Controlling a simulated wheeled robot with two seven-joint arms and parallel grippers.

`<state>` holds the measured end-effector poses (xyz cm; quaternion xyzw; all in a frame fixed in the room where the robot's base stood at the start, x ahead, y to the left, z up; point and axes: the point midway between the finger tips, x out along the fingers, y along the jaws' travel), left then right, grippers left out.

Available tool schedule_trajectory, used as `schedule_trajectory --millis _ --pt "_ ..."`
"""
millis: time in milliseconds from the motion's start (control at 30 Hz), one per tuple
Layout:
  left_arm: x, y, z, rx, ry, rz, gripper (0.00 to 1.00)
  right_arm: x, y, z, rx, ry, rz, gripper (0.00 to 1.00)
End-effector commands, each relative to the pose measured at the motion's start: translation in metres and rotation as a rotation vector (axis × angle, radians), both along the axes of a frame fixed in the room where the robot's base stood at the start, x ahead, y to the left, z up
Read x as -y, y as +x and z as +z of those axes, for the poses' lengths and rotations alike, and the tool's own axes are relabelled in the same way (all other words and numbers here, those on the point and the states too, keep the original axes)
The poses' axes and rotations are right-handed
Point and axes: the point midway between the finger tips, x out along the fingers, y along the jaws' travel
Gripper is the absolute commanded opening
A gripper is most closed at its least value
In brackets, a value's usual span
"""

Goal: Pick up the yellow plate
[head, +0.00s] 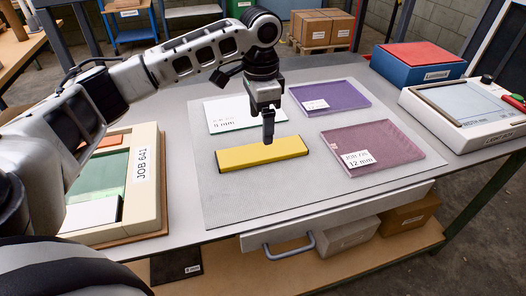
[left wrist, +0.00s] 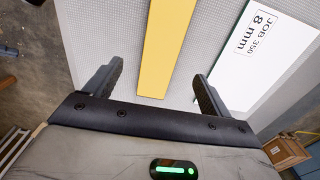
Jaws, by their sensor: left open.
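The yellow plate (head: 250,155) is a long, narrow bar with dark ends, lying flat on the grey mat (head: 225,203). It also shows in the left wrist view (left wrist: 168,45), running away from the gripper between the lines of the two fingers. My left gripper (head: 268,130) points down over the plate's far long edge, a little right of its middle. In the left wrist view the gripper (left wrist: 158,85) has its fingers wide apart with nothing held. I cannot tell the exact height of the fingertips above the plate. My right gripper does not show.
A white 8 mm plate (head: 230,113), a purple plate (head: 330,95) and a mauve 12 mm plate (head: 372,145) lie around it on the mat. A JOB 641 frame (head: 150,190) stands at left. A blue box (head: 415,70) and white device (head: 465,110) stand at right.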

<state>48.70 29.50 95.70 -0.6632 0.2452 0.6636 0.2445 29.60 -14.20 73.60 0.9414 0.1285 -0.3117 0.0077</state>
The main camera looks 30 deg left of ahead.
Motion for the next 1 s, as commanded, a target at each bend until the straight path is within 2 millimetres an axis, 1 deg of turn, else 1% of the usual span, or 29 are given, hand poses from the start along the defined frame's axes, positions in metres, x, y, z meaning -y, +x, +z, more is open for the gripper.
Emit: schedule_trajectory --millis 33,100,367,600,700,933,967,1000 --pt "-0.001 -0.001 -0.010 -0.004 0.002 0.001 0.83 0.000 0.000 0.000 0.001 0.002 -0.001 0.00" --pt "-0.001 0.000 -0.019 -0.002 0.001 0.001 0.83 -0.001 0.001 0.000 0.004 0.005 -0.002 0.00" --pt "-0.001 0.000 -0.038 -0.002 0.001 0.002 0.83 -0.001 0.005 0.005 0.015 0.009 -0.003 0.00" --pt "0.000 0.002 -0.073 -0.002 0.001 0.001 0.83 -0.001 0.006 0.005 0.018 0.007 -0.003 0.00" --pt "0.000 0.002 -0.080 0.000 0.001 0.000 0.83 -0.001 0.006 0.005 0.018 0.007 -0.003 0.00" --pt "0.000 0.002 -0.081 0.001 0.002 0.000 0.83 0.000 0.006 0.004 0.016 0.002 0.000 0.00" --pt "0.000 0.002 -0.081 0.001 0.002 0.000 0.74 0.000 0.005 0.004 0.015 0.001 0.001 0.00" --pt "0.000 0.002 -0.081 0.001 0.001 0.000 0.63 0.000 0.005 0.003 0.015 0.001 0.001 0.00"
